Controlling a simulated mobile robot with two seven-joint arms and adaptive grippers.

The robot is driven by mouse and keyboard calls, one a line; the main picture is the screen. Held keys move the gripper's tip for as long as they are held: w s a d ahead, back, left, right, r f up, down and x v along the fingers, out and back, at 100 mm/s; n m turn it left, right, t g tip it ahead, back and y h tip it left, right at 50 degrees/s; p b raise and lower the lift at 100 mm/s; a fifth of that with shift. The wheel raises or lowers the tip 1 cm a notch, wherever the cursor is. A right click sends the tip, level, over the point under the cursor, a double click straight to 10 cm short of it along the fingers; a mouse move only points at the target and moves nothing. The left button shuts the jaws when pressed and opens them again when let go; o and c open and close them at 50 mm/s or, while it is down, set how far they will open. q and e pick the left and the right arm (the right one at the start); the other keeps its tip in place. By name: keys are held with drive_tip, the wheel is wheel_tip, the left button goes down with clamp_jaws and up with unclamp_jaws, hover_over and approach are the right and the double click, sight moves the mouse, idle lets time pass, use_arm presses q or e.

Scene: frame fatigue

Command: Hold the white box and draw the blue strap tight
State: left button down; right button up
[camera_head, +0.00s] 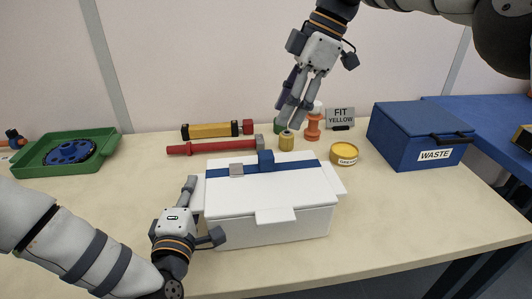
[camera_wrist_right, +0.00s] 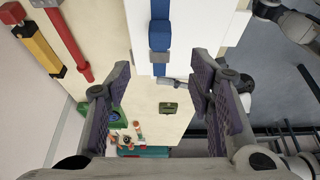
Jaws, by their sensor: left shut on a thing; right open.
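The white box (camera_head: 265,232) stands on the table with its lid closed. The blue strap (camera_head: 215,173) runs across the lid, with a grey buckle (camera_head: 237,170) and a raised blue block (camera_head: 266,160) on it. The strap (camera_wrist_right: 160,10) and box (camera_wrist_right: 205,30) also show in the right wrist view. My left gripper (camera_head: 204,211) is shut on the box's left side; the exact contact is partly hidden. My right gripper (camera_head: 292,118) is open and empty, raised above the area behind the box.
A yellow tin (camera_head: 344,153) and blue waste box (camera_head: 405,145) stand right. A green tray (camera_head: 65,152) is at left. The front table is clear.

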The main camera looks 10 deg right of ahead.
sight(266, 154)
drive_tip(key=x, duration=1.1)
drive_tip(key=shift+f, duration=0.35)
